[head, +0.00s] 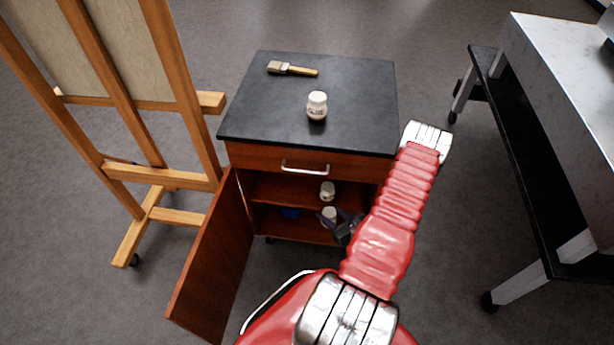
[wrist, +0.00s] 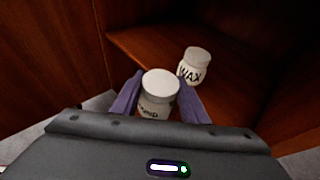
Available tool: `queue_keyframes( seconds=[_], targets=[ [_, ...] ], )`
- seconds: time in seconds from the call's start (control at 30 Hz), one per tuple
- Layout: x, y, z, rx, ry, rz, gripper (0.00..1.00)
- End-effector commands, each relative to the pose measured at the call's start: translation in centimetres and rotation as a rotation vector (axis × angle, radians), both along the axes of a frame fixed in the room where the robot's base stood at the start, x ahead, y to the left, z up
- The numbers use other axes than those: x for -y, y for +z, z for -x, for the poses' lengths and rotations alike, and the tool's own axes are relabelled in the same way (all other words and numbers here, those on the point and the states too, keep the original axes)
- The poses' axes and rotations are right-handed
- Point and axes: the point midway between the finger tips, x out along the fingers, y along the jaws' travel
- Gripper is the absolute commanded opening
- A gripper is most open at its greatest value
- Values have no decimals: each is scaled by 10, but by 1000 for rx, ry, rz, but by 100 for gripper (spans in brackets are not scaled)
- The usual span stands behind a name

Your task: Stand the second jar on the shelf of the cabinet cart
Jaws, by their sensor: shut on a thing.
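The cabinet cart (head: 385,95) stands ahead with its door (head: 210,260) swung open to the left. A white jar (head: 327,190) stands upright on its inner shelf (head: 275,189); in the wrist view this jar (wrist: 195,66) reads WAX. My gripper (head: 331,217) is shut on another white-lidded jar (head: 329,213), with purple fingers on both sides. In the wrist view the held jar (wrist: 160,85) is upright, before the shelf's front edge and left of the WAX jar, apart from it. Its label is partly hidden. A third jar (head: 317,105) stands on the black top.
A brush (head: 292,69) lies on the cart top. A wooden easel (head: 140,175) stands left and a table (head: 560,130) right. The shelf left of the WAX jar looks clear.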

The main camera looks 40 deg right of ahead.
Motion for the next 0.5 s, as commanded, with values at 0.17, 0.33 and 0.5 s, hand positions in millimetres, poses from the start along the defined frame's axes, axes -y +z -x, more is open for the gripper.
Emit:
queue_keyframes(
  seconds=[0.17, 0.33, 0.5],
  targets=[
    [2, 1, -26, 2, 5, 2, 13],
    [5, 1, -53, 1, 7, 3, 13],
    [9, 1, -83, 2, 7, 4, 13]
  ],
)
